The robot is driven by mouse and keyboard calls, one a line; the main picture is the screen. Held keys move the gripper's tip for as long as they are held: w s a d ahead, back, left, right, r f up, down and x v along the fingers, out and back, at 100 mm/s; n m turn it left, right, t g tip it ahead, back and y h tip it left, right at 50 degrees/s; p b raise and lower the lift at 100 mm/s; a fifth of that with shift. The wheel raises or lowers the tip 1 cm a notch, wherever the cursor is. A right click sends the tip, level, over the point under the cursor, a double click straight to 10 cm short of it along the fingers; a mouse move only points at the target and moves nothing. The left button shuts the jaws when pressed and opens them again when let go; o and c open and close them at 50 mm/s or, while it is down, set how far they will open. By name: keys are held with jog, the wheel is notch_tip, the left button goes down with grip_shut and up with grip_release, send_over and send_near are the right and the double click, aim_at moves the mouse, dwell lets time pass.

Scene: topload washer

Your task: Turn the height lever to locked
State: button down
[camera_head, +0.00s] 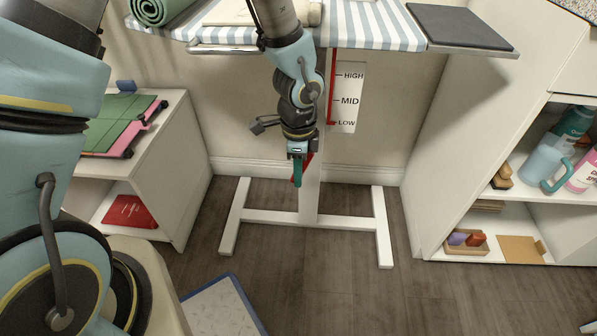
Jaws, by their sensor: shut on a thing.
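The red height lever (308,159) sits low on the white centre post (311,195) of an ironing board. Only parts of it show beside my gripper's fingers; its angle and any locked marking cannot be made out. My gripper (297,179) points down in front of the post, with its teal fingers shut on the lever. A red pointer (332,123) stands at LOW. The striped board top (370,24) is above.
A white shelf unit (167,175) with folders stands left, and a taller one (450,130) with mugs and boxes stands right. The board's white feet (384,228) spread over the wood floor. A dark pad (459,27) lies at the board's right end. A blue-edged mat (222,308) lies in front.

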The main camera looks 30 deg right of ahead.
dwell(1.0)
jog(key=shift+w+a+r+t+y, duration=0.15)
jog(key=shift+a+r+t+y, duration=0.1)
jog(key=shift+t+y, duration=0.25)
jog(key=shift+w+a+r+t+y, duration=0.1)
jog(key=shift+w+a+t+y, duration=0.1)
jog(key=shift+t+y, duration=0.3)
jog(key=shift+w+a+r+t+y+p, duration=0.35)
jog(key=shift+r+t+y+p, duration=0.65)
jog(key=shift+y, duration=0.45)
jog(key=shift+w+a+r+t+y+p, duration=0.35)
jog(key=shift+r+t+y+p, duration=0.3)
jog(key=shift+t+y+p, duration=0.55)
jog(key=shift+w+a+r+t+y+p, duration=0.2)
jog(key=shift+a+r+t+y+p, duration=0.2)
jog(key=shift+r+t+y+p, duration=1)
jog(key=shift+f+y+b, duration=0.45)
jog(key=shift+f+b, duration=0.1)
jog(key=shift+b, duration=0.05)
jog(key=c, duration=0.8)
grip_release()
